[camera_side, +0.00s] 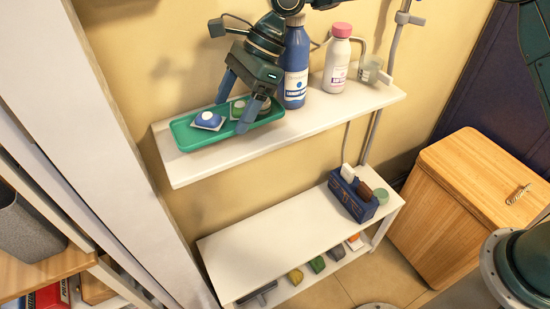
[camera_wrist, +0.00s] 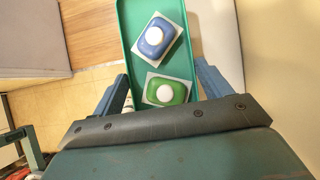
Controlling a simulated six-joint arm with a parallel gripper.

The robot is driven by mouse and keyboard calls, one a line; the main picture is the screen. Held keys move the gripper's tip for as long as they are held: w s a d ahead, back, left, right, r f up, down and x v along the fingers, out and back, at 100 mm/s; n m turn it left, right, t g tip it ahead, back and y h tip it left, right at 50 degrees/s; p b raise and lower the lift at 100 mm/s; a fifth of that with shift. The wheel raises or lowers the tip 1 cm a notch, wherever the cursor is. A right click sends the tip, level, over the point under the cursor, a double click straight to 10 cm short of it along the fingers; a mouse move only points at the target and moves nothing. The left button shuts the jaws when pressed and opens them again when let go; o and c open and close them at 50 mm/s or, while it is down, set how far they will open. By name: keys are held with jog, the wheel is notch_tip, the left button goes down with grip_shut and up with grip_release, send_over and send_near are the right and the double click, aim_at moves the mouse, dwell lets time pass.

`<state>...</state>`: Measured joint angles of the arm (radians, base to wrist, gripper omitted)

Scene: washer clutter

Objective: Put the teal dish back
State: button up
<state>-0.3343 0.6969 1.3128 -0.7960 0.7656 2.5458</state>
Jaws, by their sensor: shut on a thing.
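The teal dish (camera_side: 186,140) is a long shallow tray at the left end of the upper shelf (camera_side: 290,122). It looks level; I cannot tell if it touches the shelf or is just above it. A blue pod (camera_side: 208,120) on a white square and a green pod (camera_side: 238,108) lie in it. My gripper (camera_side: 234,113) reaches down over the dish's right part, one finger on each long side, shut on it. In the wrist view the dish (camera_wrist: 130,45) runs between the fingers, with the blue pod (camera_wrist: 155,38) beyond the green pod (camera_wrist: 164,92). The dish's near end is hidden.
A wall stands left.

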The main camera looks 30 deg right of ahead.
aim_at(244, 102)
jog(key=shift+f, duration=1.5)
jog(key=shift+w+f, duration=0.2)
jog(key=shift+f, duration=0.2)
jog(key=shift+f, duration=0.2)
jog(key=o, duration=1)
jog(key=shift+r, duration=0.1)
jog(key=shift+v, duration=0.9)
jog(key=v, duration=0.3)
jog(key=shift+d+r, duration=0.2)
jog(key=shift+r, duration=0.15)
jog(key=shift+a+r, duration=0.1)
jog(key=shift+r, duration=3.25)
